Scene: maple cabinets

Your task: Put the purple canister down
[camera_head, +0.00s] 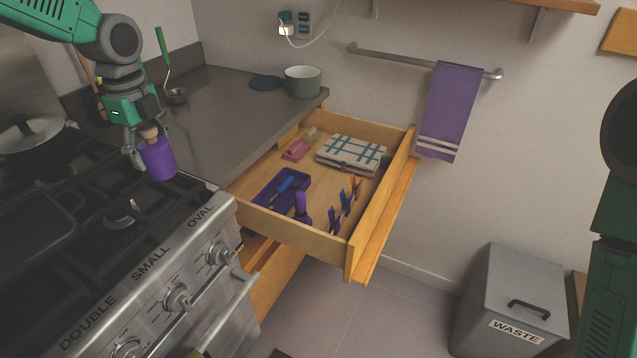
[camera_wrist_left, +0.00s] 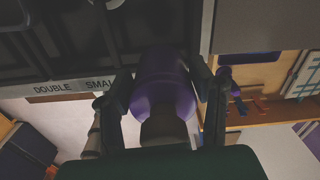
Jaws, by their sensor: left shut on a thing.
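The purple canister (camera_head: 159,160) has a light brown top and is upright or nearly so in the head view. My left gripper (camera_head: 142,150) is shut on it, at the right rear edge of the stove. In the left wrist view the canister (camera_wrist_left: 164,88) sits between the two fingers of my left gripper (camera_wrist_left: 165,100). I cannot tell whether its base touches anything. My right arm shows at the right edge of the head view, but its gripper is out of view.
The grey counter (camera_head: 225,115) has bare room right of the canister; a green-grey pot (camera_head: 303,81) stands at its far end. An open wooden drawer (camera_head: 290,229) holds a purple tray (camera_head: 262,196), a checked cloth (camera_head: 350,153) and utensils. The stove (camera_head: 165,270) has raised grates.

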